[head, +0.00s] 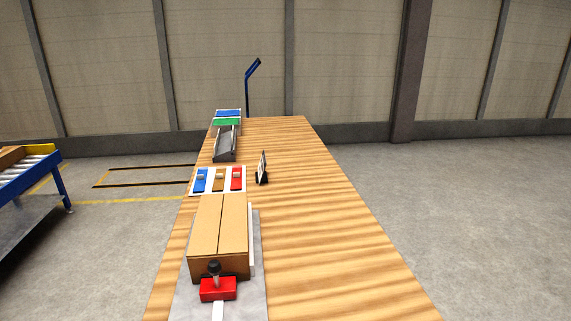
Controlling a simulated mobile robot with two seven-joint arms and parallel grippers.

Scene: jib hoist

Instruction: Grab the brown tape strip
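The brown tape strip (218,184) lies on a white board (209,192) on the wooden table. It is the middle one of three strips, between a blue strip (200,183) on the left and a red strip (237,182) on the right. A small pale piece sits on each strip. Neither of my grippers is in the head view.
A closed cardboard box (205,225) stands in front of the board on a grey plate (257,285), with a red block with a black knob (217,290) before it. A small stand (262,168) is right of the board. The wooden table (335,255) is clear at right.

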